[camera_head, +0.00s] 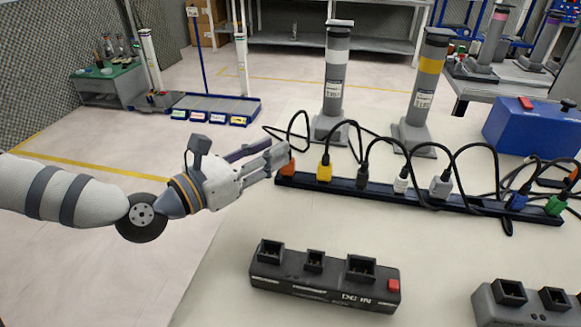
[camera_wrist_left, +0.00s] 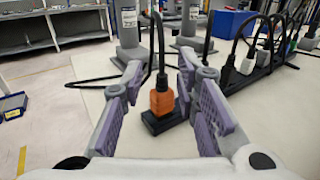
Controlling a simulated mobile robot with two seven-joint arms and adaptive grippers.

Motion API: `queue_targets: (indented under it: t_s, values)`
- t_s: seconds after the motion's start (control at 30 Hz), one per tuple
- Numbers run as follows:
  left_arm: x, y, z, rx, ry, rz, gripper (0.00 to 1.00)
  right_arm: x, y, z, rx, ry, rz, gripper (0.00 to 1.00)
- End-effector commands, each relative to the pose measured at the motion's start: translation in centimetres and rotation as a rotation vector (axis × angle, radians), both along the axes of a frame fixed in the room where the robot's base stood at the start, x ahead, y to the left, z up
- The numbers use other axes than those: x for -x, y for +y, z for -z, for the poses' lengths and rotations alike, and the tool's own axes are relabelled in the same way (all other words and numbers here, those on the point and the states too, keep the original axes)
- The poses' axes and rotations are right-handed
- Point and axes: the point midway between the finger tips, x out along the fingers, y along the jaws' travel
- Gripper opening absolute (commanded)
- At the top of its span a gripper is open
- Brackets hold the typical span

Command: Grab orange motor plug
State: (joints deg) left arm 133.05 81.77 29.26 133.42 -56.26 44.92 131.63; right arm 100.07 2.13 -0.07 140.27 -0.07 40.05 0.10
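The orange motor plug (camera_head: 287,167) stands upright at the left end of a long black strip (camera_head: 375,192) on the table, with a black cable rising from its top. In the left wrist view the orange plug (camera_wrist_left: 162,100) shows between my two fingers, a little right of the picture's middle. My left gripper (camera_head: 281,157) comes in from the left with its fingertips at the plug. Its fingers (camera_wrist_left: 160,70) are spread on either side, and I see no clear contact. My right gripper is in neither view.
Yellow (camera_head: 324,171), black, white, grey, blue and green plugs stand along the strip, with looping cables. Two grey posts (camera_head: 334,85) stand behind it. A dark socket block (camera_head: 325,281) lies in front, and a blue box (camera_head: 532,127) at the right. Bare table lies between.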

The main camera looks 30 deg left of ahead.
Motion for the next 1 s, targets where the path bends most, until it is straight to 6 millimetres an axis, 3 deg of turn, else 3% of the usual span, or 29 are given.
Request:
queue_targets:
  t_s: [0.2, 0.3, 0.5, 0.6, 0.63, 1.0]
  values:
    - [-3.6, -1.6, -0.3, -0.004, -0.001, 0.004, 0.28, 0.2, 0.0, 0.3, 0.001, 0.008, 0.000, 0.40]
    - [-4.3, -1.8, -0.4, -0.001, -0.003, 0.003, 0.28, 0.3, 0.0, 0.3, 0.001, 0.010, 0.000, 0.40]
    - [-4.4, -1.8, -0.5, 0.000, -0.004, 0.002, 0.26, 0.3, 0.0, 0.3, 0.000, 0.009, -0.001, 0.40]
    - [-4.4, -1.8, -0.5, 0.000, -0.004, 0.002, 0.03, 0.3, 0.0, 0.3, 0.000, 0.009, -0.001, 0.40]
    - [-4.3, -1.8, -0.5, 0.000, -0.003, 0.002, 0.00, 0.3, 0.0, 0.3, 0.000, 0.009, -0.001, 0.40]
    - [-4.3, -1.8, -0.6, -0.001, -0.004, 0.002, 0.00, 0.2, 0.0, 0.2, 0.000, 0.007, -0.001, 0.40]
